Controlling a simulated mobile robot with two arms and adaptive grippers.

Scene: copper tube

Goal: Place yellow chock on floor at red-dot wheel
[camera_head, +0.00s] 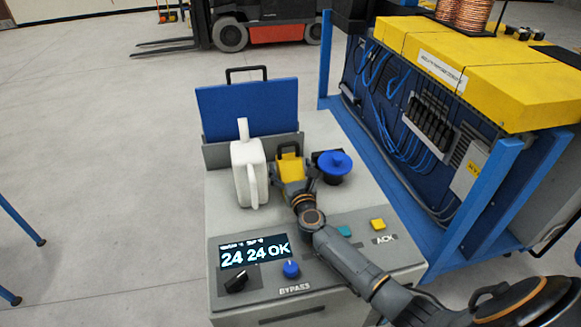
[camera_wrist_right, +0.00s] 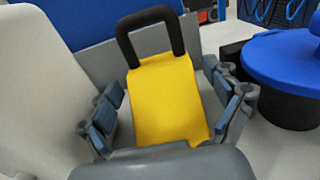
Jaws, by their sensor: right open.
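The yellow chock (camera_head: 291,168) with its black handle stands on the grey console top, between a white jug and a blue-capped knob. My right gripper (camera_head: 292,186) is at the chock's near side. In the right wrist view the chock (camera_wrist_right: 165,100) lies between the two open fingers of the gripper (camera_wrist_right: 168,112), with a small gap at each side. A forklift's wheels show on the floor at the back: a front wheel (camera_head: 230,35) and a rear wheel (camera_head: 313,33). I see no red dot on them. My left gripper is not in view.
The white jug (camera_head: 248,175) stands close left of the chock, and the blue-capped knob (camera_head: 333,163) close right. A blue panel (camera_head: 248,108) rises behind. A blue-framed cabinet (camera_head: 490,185) stands at right. The floor (camera_head: 110,150) at left is mostly clear.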

